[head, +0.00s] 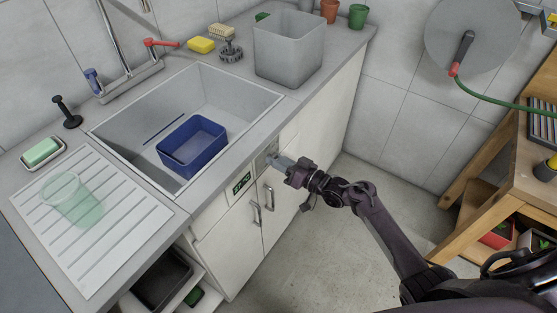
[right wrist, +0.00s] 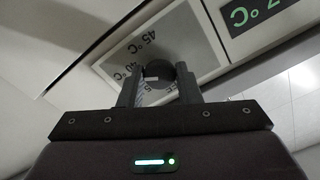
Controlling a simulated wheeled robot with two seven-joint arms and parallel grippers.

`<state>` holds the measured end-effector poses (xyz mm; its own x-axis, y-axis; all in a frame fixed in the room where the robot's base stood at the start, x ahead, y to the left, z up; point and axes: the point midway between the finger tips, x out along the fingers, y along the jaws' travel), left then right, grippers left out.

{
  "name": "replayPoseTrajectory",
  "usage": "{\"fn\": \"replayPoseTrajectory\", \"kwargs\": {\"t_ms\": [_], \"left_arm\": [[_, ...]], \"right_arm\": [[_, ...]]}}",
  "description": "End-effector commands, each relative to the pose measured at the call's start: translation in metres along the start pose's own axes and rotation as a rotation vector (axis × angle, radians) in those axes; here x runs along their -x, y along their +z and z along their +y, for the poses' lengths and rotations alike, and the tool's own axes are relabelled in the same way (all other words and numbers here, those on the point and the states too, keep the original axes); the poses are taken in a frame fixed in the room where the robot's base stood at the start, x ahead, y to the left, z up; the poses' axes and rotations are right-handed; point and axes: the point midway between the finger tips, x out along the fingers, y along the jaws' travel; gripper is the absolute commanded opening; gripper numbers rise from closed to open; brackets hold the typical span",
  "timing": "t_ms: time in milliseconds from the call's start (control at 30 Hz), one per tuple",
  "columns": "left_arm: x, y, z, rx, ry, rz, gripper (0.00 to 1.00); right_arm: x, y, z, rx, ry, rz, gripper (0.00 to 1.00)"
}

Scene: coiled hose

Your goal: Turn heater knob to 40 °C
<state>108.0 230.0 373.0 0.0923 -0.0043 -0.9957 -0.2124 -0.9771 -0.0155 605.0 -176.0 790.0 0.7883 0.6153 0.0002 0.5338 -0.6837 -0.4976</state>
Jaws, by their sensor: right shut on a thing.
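The heater knob (right wrist: 158,72) is a dark round knob on a grey dial plate (right wrist: 192,32) in the right wrist view. My right gripper (right wrist: 158,84) is shut on it, with one finger on each side. The plate carries markings that read 45 °C and 40 °C, upside down in this view; the gripper covers part of the scale, and I cannot tell where the knob points. A green-lit display (right wrist: 255,14) beside the plate is cut off by the frame. In the head view my right gripper (head: 277,163) reaches the cabinet front beside the display (head: 241,183) and hides the knob. My left gripper is not in view.
The sink (head: 262,100) holds a blue basin (head: 192,166). Below the display are cabinet doors with metal handles (head: 256,212). A grey bin (head: 288,66) stands on the counter. A wooden shelf unit (head: 468,190) stands at the right; floor between is clear.

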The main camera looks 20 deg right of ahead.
Motion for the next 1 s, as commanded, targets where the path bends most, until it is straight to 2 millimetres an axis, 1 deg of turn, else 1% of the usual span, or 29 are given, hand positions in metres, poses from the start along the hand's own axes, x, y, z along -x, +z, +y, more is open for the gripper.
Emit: {"fn": "replayPoseTrajectory", "kwargs": {"t_ms": [367,400,533,833,933,1000], "left_arm": [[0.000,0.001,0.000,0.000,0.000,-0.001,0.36],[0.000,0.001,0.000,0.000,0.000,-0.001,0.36],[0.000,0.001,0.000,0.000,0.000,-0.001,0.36],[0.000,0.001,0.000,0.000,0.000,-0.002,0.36],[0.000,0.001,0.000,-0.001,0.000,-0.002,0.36],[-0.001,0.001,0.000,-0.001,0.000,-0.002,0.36]], "right_arm": [[0.001,0.002,0.000,-0.005,0.001,-0.003,0.08],[0.001,0.002,0.000,-0.005,0.001,-0.003,0.34],[0.000,0.001,0.000,-0.004,0.001,-0.002,0.52],[0.002,0.001,0.000,-0.003,0.001,-0.001,0.52],[0.012,0.001,0.001,-0.003,0.003,-0.001,0.52],[0.023,0.002,0.001,-0.003,0.004,-0.003,0.52]]}}
